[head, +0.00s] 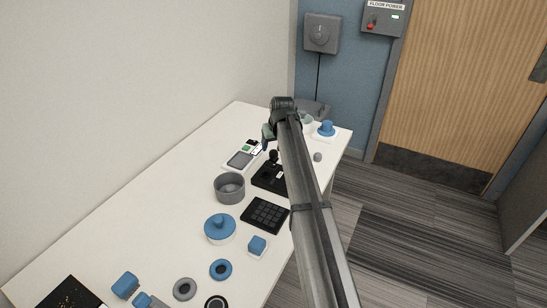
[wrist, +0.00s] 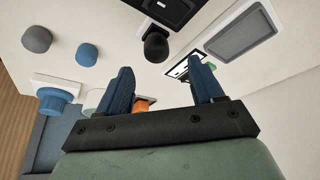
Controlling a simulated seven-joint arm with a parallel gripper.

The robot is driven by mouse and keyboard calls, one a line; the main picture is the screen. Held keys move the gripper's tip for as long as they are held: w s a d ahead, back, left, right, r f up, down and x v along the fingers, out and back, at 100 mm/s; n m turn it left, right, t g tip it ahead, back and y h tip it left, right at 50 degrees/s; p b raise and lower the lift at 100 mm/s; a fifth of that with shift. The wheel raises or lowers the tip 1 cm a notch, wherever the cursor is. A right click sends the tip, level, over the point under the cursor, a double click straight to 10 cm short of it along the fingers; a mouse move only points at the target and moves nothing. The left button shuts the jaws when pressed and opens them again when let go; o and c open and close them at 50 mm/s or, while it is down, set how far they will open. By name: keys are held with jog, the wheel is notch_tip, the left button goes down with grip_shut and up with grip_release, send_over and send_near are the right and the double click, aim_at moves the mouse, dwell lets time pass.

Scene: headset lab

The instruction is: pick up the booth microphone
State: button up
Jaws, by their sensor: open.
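A black, round-headed thing that looks like the booth microphone (head: 273,156) stands at the far edge of a black panel (head: 267,182) on the table. In the wrist view its dark ball head (wrist: 156,46) shows just beyond the fingertips, near the black panel (wrist: 180,10). My gripper (head: 265,144) is above the table's far part, partly hidden by my own arm in the head view. In the wrist view my gripper (wrist: 162,76) has its two blue fingers spread apart, with the ball head outside them. I see nothing held.
A white device with a grey screen (head: 241,159) lies left of the panel; it shows at right in the wrist view (wrist: 242,33). A grey bowl (head: 229,188), black keypad (head: 265,215) and blue lidded pot (head: 220,229) stand nearer. An orange thing (wrist: 142,104) shows between the fingers.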

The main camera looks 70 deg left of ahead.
aim_at(273, 151)
jog(key=shift+x, duration=3)
jog(key=shift+w+r, duration=0.1)
jog(key=shift+w, duration=0.1)
jog(key=shift+c, duration=0.5)
jog(key=c, duration=1)
jog(key=shift+r, duration=0.1)
notch_tip(273, 151, up, 12)
jog(key=shift+f, duration=0.1)
